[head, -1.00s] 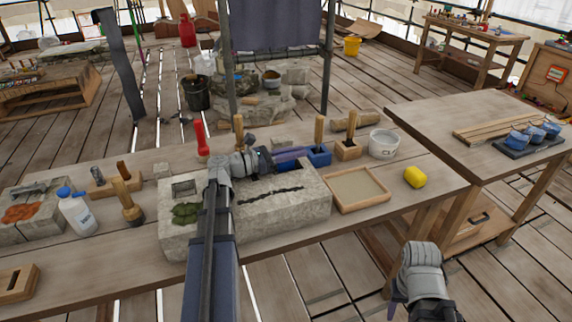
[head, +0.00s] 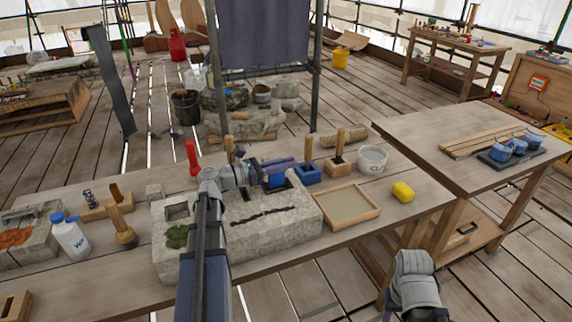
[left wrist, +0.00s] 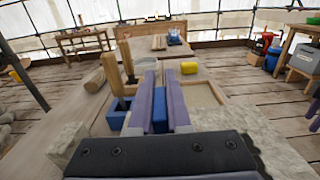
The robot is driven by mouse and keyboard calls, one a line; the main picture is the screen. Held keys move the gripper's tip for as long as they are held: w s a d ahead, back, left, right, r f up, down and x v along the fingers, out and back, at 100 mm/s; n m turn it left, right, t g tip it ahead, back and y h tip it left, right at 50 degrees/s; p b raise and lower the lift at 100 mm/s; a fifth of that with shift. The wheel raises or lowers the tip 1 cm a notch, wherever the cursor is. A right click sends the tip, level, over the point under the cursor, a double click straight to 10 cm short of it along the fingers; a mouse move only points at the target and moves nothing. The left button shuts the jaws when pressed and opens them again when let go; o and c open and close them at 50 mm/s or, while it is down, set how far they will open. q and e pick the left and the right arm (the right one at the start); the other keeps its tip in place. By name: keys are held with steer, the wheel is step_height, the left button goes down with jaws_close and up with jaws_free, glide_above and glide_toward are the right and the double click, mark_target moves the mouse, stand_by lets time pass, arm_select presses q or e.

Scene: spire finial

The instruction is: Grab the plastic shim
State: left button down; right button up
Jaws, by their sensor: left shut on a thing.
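My left gripper (head: 282,165) reaches over the stone block, its purple fingers pointing right. It is shut on the blue plastic shim (left wrist: 160,112), which sits between the two fingers in the left wrist view. In the head view the shim (head: 277,181) hangs below the fingers, above the block's right back part, close to a dark slot. I cannot tell whether its lower end touches the stone. My right gripper is mostly cut off or hidden at the bottom right; its jaws are unclear.
The stone block (head: 275,222) has a dark crack and a green patch. A blue box (head: 308,174), a wooden holder (head: 338,168), a white tub (head: 372,159), a shallow wooden tray (head: 346,205) and a yellow sponge (head: 402,192) stand to the right. A bottle (head: 70,240) stands left.

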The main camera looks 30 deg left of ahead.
step_height(320, 180, up, 7)
steer(key=p, duration=0.5)
steer(key=shift+p, duration=0.3)
